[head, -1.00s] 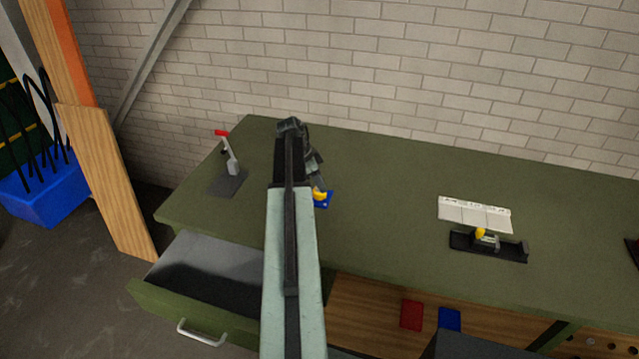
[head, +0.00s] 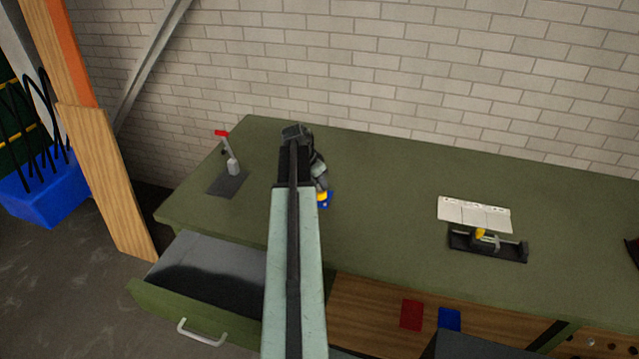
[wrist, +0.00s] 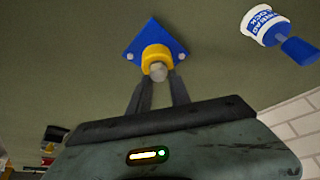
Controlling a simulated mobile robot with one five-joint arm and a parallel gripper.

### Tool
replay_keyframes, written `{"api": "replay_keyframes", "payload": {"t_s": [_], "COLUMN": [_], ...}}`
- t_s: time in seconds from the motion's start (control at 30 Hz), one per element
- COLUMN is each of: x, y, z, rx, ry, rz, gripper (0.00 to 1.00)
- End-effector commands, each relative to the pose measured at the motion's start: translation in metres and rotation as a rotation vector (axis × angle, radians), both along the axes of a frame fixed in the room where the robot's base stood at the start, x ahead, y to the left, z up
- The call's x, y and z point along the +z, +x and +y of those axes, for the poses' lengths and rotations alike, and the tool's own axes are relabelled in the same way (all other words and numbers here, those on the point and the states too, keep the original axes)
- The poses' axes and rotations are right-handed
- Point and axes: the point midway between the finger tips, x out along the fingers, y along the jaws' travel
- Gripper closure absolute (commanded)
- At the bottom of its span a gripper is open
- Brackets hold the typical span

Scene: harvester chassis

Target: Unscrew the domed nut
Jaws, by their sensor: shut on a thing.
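A small grey domed nut (wrist: 158,72) sits at the front of a yellow collar (wrist: 155,55) on a blue plate (wrist: 146,36) in the wrist view. My gripper (wrist: 160,77) has its two dark fingers on either side of the nut, shut on it. The fingertips partly cover the nut's sides.
A red-handled clamp (head: 232,165) stands at the green bench's left end. A black fixture (head: 488,245) and white card (head: 475,214) are to the right. An open drawer (head: 200,335) juts out below.

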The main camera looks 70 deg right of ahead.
Motion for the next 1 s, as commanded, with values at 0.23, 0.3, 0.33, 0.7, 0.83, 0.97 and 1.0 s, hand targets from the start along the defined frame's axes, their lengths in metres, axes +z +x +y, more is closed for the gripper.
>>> {"api": "replay_keyframes", "payload": {"t_s": [0.23,0.3,0.33,0.7,0.83,0.97,1.0], "x": [0.0001,0.0003,0.0004,0.0004,0.0004,0.0007,0.0007], "y": [-0.0016,-0.0016,-0.0018,0.0007,-0.0001,-0.0013,-0.0011], "z": [0.0018,0.0022,0.0019,-0.0004,0.0000,0.0001,-0.0003], "rx": [0.101,0.222,0.270,0.450,0.489,0.680,0.740], "ry": [0.000,-0.002,-0.001,-0.001,-0.001,-0.003,-0.002], "rz": [0.000,-0.001,-0.001,0.000,-0.001,-0.002,-0.002], "gripper": [1.00,1.00,1.00,1.00,1.00,1.00,1.00]}}
